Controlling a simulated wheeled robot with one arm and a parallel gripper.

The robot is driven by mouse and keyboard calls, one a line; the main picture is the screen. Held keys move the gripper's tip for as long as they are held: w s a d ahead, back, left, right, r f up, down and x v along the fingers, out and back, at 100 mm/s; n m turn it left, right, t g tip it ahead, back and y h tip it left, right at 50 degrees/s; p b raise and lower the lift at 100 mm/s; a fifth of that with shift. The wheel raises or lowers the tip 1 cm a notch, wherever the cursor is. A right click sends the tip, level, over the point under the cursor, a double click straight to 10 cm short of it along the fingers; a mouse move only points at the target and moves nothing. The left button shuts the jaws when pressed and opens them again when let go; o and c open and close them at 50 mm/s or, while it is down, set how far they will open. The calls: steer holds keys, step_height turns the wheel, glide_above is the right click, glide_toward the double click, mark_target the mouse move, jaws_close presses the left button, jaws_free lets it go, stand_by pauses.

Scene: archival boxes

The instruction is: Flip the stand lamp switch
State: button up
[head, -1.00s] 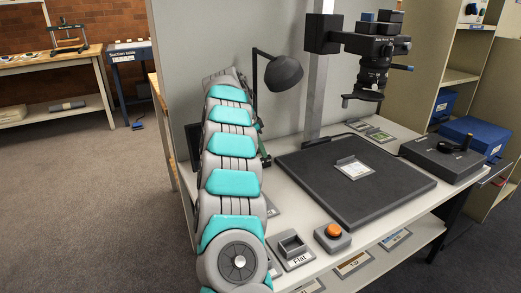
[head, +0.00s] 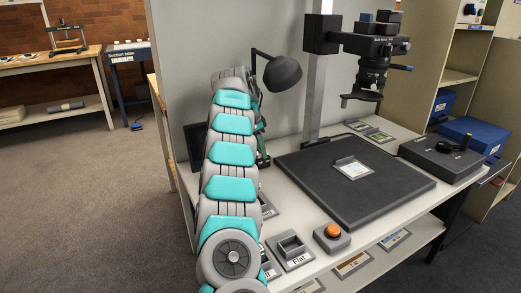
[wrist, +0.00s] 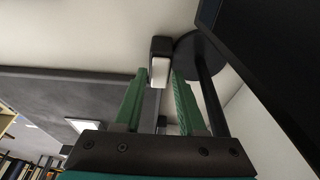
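Beside the base is a small dark switch box with a white rocker (wrist: 159,72). My gripper (wrist: 159,75) has two green fingers, spread apart and with nothing held. The white rocker appears between the fingertips in the picture; I cannot tell whether they touch it. In the head view my arm hides the switch and most of the gripper.
A dark copy board (head: 355,180) with a small card fills the table's middle, below a camera (head: 374,65) on a column. An orange button (head: 332,232) and a tray marked Flat (head: 291,248) sit near the front edge. A dark screen (wrist: 275,60) is close to my gripper.

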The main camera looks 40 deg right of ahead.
mark_target(257, 156)
steer(key=shift+o, duration=1.2)
steer(key=shift+v, duration=2.6)
steer(key=w+a+b, duration=0.2)
steer(key=w+a, duration=0.1)
steer(key=a, duration=0.8)
steer(key=shift+w+a+b, duration=0.25)
steer(key=shift+w+b, duration=0.1)
steer(key=shift+b, duration=0.05)
steer(key=shift+a, duration=0.1)
